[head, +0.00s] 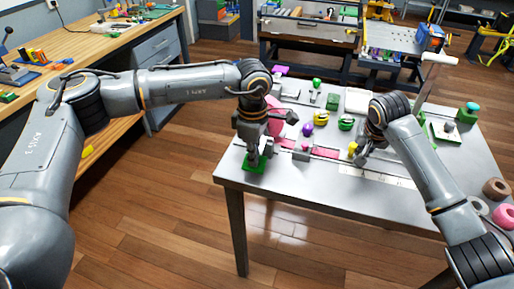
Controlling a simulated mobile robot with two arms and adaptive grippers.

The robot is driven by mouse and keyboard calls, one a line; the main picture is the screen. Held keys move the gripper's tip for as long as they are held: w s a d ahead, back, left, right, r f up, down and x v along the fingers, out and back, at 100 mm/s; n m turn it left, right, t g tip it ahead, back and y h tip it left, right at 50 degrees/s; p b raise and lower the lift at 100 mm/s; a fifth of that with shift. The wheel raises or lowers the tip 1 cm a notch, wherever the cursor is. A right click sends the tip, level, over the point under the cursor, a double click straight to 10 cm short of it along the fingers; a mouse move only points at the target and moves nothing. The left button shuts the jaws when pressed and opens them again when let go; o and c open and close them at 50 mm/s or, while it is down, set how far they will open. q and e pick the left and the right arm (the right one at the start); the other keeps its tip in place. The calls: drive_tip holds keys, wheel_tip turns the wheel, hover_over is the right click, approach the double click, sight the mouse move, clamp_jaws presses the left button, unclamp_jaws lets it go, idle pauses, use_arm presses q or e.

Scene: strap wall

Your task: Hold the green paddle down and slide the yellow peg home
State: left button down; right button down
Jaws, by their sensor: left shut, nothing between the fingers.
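The green paddle (258,168) is at the near left corner of the grey table. My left gripper (253,158) points straight down onto it, shut and empty. Its fingertips appear to touch the paddle and hide part of it. The yellow peg (352,148) is at the middle of the table's front part, at the right end of a pink strip (325,153). My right gripper (361,160) is low, right beside the peg. Whether it touches the peg, and whether its fingers are open or shut, I cannot tell.
A grey block (302,155) sits on the strip's line between the grippers. Behind stand a purple piece (307,130), green pieces (346,124) and a white box (356,101). Rolls of tape (496,188) lie at the right edge. A wooden workbench (100,45) is at left.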

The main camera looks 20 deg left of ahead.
use_arm(q)
drive_tip(key=shift+f, duration=0.1)
use_arm(e)
drive_tip(key=shift+a, duration=0.45)
drive_tip(key=shift+d+r, duration=0.1)
drive_tip(key=shift+d, duration=0.8)
wheel_tip(320, 180, up, 8)
